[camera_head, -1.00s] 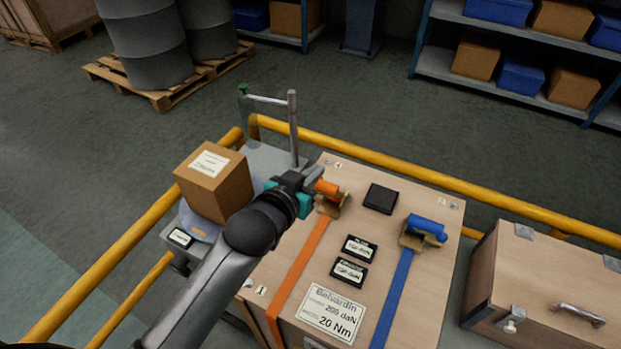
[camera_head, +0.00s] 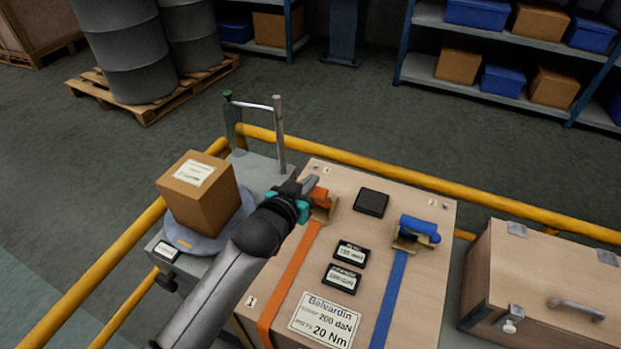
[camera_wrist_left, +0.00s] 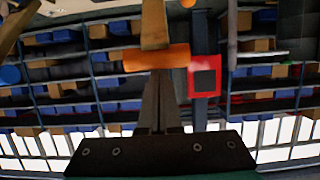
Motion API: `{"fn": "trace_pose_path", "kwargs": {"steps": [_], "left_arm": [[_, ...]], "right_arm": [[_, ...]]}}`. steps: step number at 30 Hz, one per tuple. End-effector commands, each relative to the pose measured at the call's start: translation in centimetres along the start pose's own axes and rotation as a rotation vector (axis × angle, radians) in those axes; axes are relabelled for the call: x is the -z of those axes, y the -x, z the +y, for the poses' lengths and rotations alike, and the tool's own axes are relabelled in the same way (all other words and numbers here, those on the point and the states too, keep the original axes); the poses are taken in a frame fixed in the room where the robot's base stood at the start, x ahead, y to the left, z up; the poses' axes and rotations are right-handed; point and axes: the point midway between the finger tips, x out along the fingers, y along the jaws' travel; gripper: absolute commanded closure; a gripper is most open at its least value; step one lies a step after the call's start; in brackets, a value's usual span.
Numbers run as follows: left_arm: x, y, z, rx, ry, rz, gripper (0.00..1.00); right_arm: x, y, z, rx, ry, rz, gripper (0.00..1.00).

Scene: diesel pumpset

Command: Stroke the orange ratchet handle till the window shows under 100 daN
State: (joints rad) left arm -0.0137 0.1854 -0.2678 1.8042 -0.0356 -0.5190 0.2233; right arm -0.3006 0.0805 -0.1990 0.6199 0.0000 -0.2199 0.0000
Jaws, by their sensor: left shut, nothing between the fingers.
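The orange ratchet handle (camera_head: 320,196) sits on a tan bracket at the far left of the wooden crate top (camera_head: 290,325), at the end of an orange strap (camera_head: 290,270). My left gripper (camera_head: 310,184) is shut and empty, its fingertips close beside the handle on its far left side. In the left wrist view the closed fingers (camera_wrist_left: 160,95) point at an orange bar (camera_wrist_left: 156,57), which looks like the handle; whether they touch I cannot tell. Two small black display windows (camera_head: 351,253) (camera_head: 342,279) lie on the crate; their readings are too small to read. My right gripper is not in view.
A blue ratchet handle (camera_head: 420,229) with a blue strap (camera_head: 390,300) is to the right. A black box (camera_head: 371,202) lies between the handles. A cardboard box (camera_head: 200,195) stands on a round plate at left. Yellow rails (camera_head: 400,175) run behind the crate; a post (camera_head: 279,135) rises nearby.

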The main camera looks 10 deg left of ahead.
Motion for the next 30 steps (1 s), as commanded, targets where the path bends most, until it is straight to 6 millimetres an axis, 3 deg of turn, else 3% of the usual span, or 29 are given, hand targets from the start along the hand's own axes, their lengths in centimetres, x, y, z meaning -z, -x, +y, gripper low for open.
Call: {"fn": "trace_pose_path", "kwargs": {"steps": [22,30], "left_arm": [[-1.6,0.9,0.0,0.000,0.000,0.087,1.00],[-3.6,1.8,0.0,0.001,0.001,0.189,1.00]], "right_arm": [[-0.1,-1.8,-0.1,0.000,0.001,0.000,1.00],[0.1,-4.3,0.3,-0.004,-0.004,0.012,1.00]]}}
